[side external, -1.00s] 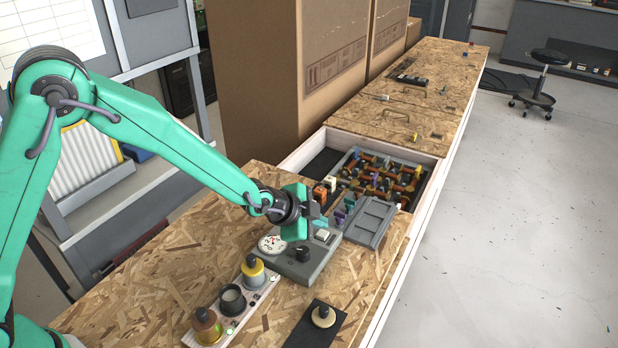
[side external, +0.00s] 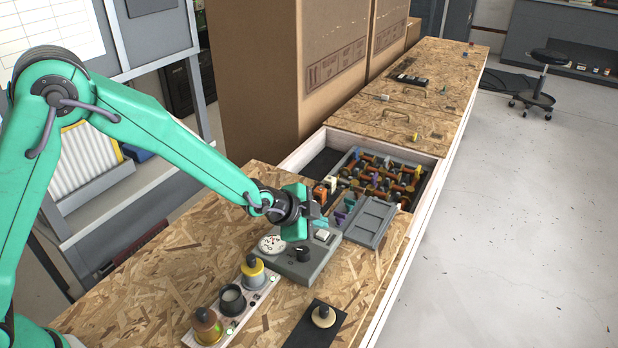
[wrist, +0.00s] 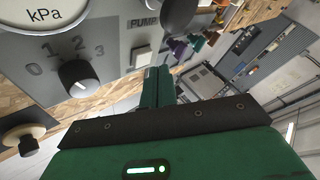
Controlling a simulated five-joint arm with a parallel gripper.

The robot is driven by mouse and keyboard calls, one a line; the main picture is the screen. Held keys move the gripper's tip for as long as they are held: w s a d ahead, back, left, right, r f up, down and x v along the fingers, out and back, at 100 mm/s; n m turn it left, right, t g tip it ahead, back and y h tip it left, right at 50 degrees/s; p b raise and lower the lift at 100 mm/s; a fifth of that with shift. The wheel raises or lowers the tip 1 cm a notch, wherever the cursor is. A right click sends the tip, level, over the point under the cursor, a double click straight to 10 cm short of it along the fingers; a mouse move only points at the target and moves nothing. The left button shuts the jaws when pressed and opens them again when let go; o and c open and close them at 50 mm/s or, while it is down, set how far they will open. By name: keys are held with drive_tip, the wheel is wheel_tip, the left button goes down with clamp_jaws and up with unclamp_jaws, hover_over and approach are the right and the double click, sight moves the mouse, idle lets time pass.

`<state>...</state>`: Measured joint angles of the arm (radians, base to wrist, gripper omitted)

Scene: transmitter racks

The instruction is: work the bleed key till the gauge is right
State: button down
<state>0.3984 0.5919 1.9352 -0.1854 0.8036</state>
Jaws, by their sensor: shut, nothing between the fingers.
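The gauge (side external: 271,243) is a round white dial on a grey control box (side external: 308,268). In the wrist view only the gauge's lower edge (wrist: 43,14), marked kPa, shows, so its needle cannot be read. A pale square key (side external: 322,235) sits at the box's far right side; it also shows in the wrist view (wrist: 141,57), just left of my fingertips. Whether it is the bleed key, I cannot tell. My gripper (wrist: 157,76) is shut and empty, its tips close to this key; contact cannot be told. In the side view my gripper (side external: 316,218) hangs over the box's far end.
A black knob (wrist: 78,78) with a scale of 0 to 3 stands on the box near a PUMP label (wrist: 144,22). A grey lid (side external: 371,222) and an open drawer lie beyond.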

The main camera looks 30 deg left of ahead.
sight(317, 235)
drive_tip(key=shift+f, duration=0.9)
idle(2.3)
drive_tip(key=shift+r, duration=0.1)
idle(0.6)
drive_tip(key=shift+r, duration=0.8)
drive_tip(key=shift+r, duration=2.5)
drive_tip(key=shift+r, duration=0.1)
